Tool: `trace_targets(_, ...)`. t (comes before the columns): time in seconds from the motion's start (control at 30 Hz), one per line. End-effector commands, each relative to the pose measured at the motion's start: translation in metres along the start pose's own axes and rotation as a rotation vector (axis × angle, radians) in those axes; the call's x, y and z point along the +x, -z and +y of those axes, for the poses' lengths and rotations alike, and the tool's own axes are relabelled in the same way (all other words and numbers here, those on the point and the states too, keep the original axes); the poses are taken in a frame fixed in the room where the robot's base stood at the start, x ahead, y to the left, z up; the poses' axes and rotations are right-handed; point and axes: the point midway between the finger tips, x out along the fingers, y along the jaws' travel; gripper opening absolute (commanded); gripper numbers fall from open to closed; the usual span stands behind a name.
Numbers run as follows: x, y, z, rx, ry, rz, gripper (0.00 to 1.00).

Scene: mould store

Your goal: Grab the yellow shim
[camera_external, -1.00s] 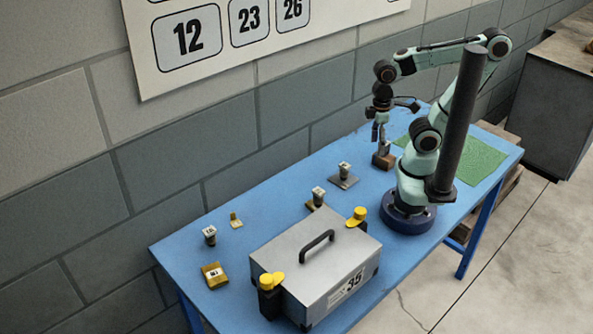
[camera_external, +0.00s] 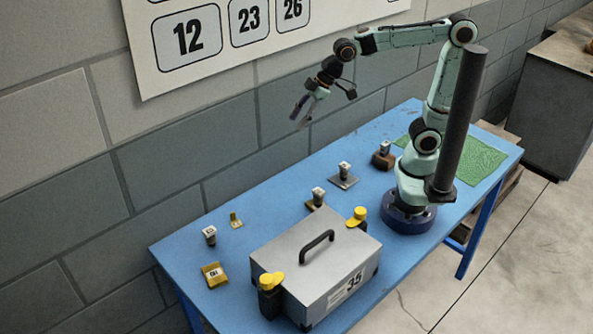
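Two small yellow pieces lie at the left end of the blue table, and I cannot tell for sure which is the shim. One is a flat yellow plate (camera_external: 213,276) with a white label, near the left front. The other is a small yellow angled piece (camera_external: 236,221) farther back. My gripper (camera_external: 301,116) is raised in the air above the back of the table, well to the right of both. Its two fingers appear apart with nothing between them.
A grey case (camera_external: 292,265) with a black handle and yellow-topped corner clamps fills the front middle. Small labelled blocks stand on the table, at left (camera_external: 209,235), middle (camera_external: 318,196) and back (camera_external: 344,172). A brown block (camera_external: 383,160) sits near a green mat (camera_external: 475,160).

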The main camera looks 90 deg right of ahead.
Motion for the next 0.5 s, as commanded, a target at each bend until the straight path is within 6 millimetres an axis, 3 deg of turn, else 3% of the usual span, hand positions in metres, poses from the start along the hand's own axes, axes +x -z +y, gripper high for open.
trace_targets(0.1, 0.042, 0.045, 0.029, -0.062, -0.006, 0.053, 0.36)
trace_targets(0.2, 0.094, 0.071, 0.051, -0.103, -0.001, 0.08, 0.36)
trace_targets(0.27, 0.13, 0.078, 0.062, -0.114, 0.008, 0.079, 0.36)
trace_targets(0.37, 0.192, 0.07, 0.072, -0.11, 0.038, 0.047, 0.36)
trace_targets(0.5, 0.263, 0.033, 0.069, -0.08, 0.098, -0.049, 0.36)
